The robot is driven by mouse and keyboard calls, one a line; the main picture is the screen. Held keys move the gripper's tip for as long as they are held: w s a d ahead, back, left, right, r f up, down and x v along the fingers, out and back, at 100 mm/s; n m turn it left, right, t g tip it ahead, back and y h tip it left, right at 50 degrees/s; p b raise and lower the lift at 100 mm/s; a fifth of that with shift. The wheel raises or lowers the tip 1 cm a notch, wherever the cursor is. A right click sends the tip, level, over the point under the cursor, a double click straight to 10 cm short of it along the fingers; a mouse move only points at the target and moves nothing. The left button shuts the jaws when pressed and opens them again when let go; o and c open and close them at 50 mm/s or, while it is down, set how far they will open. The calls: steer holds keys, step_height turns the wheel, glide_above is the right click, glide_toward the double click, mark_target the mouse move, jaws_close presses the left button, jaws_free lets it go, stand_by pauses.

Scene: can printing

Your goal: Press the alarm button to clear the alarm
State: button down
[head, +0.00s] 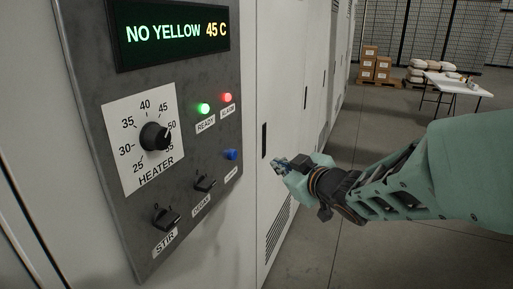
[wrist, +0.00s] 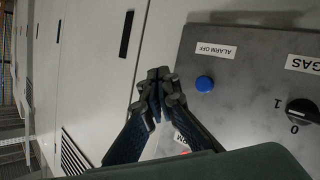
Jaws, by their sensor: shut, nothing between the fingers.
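The blue alarm button (head: 231,154) sits on the grey control panel (head: 205,235), below the lights. In the wrist view the blue button (wrist: 204,84) is beside a label (wrist: 215,49) reading ALARM OFF. My gripper (head: 279,162) is shut and empty, to the right of the panel and apart from the button. In the wrist view its fingertips (wrist: 158,74) show left of the button, over the white cabinet beside the panel edge. The red alarm light (head: 227,97) and the green ready light (head: 204,108) look lit.
The panel's display (head: 175,33) reads NO YELLOW 45 C. A heater dial (head: 155,137), a stir switch (head: 166,217) and a degas switch (head: 204,183) are nearby. A white table (head: 458,88) and boxes (head: 370,62) stand far back.

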mark_target(231, 154)
steer(key=shift+s, duration=0.1)
steer(key=w+a+b, duration=0.3)
steer(key=a+b, duration=0.2)
steer(key=a, duration=0.3)
steer(key=shift+a, duration=0.2)
stand_by(0.3)
steer(key=shift+a, duration=0.1)
stand_by(1.2)
steer(key=shift+w+a+b, duration=0.15)
steer(key=shift+a+b, duration=0.15)
